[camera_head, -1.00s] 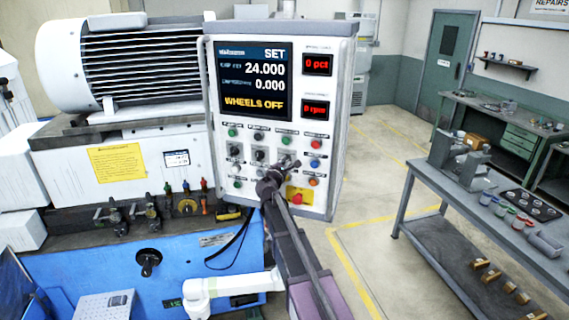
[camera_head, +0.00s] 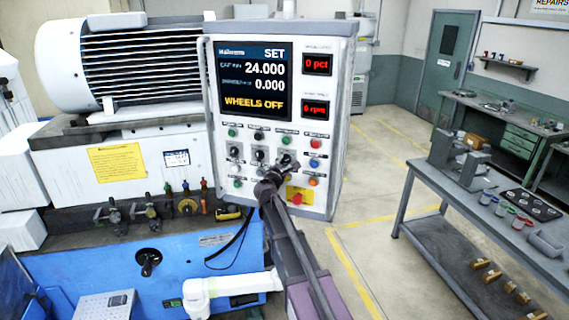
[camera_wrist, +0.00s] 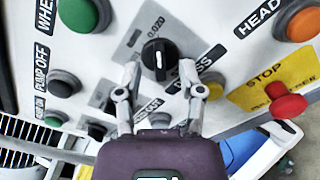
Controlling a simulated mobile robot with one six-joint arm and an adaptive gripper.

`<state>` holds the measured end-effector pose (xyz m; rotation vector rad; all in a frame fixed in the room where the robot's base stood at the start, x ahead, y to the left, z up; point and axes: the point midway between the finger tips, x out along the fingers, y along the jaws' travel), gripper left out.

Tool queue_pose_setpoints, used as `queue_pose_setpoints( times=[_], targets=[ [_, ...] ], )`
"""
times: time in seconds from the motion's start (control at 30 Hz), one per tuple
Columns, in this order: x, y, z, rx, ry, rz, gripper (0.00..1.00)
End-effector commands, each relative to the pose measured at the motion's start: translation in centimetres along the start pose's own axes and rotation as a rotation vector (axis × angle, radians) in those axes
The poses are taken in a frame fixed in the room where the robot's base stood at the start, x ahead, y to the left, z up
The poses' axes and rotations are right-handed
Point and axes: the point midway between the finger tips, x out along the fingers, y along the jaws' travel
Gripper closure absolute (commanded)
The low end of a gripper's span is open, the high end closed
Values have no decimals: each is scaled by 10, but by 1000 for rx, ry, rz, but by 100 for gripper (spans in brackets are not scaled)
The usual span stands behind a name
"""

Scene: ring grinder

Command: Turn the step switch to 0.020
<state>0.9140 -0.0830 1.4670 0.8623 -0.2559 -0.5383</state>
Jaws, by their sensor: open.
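The step switch is a black rotary knob (camera_wrist: 159,55) with a white pointer line on a grey plate, in the upper middle of the wrist view. The label "0.020" shows above it; the other labels on its plate are partly hidden. My gripper (camera_wrist: 165,90) is open, its two fingertips just below the knob, one to each side, apart from it as far as I can tell.
Other rotary switches (camera_head: 259,155) sit left of my gripper. A workbench (camera_head: 420,170) stands at right.

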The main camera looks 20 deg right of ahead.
Motion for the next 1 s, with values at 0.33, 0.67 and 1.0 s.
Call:
queue_pose_setpoints(
  times=[0.33, 0.67, 1.0],
  targets=[
    [-54, -1, 1, 0, 2, 2, 50],
    [-98, 0, 0, 0, 1, 1, 50],
    [-107, 0, 0, 0, 0, 0, 50]
  ],
)
